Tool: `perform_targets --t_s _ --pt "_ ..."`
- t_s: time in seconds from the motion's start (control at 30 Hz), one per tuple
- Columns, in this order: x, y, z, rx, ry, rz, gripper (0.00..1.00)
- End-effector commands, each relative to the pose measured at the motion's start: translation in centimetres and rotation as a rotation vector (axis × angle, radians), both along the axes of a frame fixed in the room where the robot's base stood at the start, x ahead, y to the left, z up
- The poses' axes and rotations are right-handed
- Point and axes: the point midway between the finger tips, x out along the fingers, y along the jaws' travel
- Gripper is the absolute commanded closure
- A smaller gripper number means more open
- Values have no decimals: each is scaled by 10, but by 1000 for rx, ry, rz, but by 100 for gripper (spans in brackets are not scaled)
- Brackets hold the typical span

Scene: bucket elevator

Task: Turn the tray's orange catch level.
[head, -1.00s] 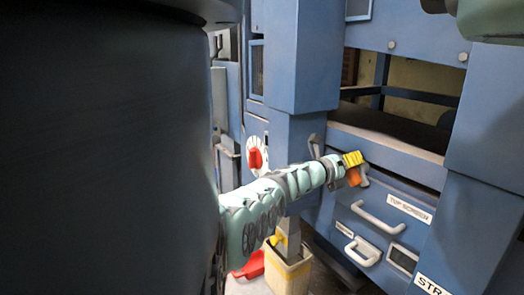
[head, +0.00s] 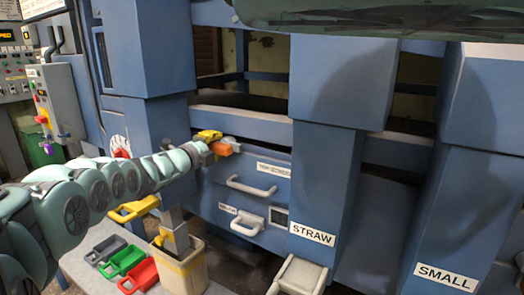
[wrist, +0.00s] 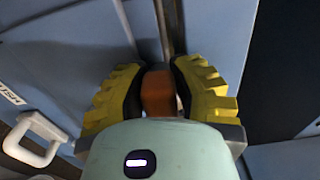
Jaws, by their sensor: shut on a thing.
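The orange catch (head: 222,149) is at the upper left corner of the blue tray front (head: 270,207), which carries a "TOP SCREEN" label. My gripper (head: 214,141) is at the catch, with its yellow fingers around it. In the wrist view the catch (wrist: 158,93) is between the two ridged yellow fingers of my gripper (wrist: 158,88), which are shut on it. The fingers and the wrist housing hide part of the catch, so its exact angle is hard to tell.
The tray's pale handle (head: 251,186) is right of and below the catch. A lower handle (head: 246,224) sits beneath it. A bin (head: 180,270) stands below my arm, beside red, green and grey scoops (head: 123,262). A blue post marked STRAW (head: 322,190) is at right.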

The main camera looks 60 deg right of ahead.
Motion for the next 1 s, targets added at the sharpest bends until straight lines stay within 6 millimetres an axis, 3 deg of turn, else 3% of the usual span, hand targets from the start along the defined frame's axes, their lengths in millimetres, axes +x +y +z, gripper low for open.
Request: perform_targets --t_s 0.67,0.7,1.0 --pt "0 0 -1 -7 66 -1 100" --pt "0 0 -1 -7 66 -1 72" --pt "0 0 -1 -6 64 -1 43"
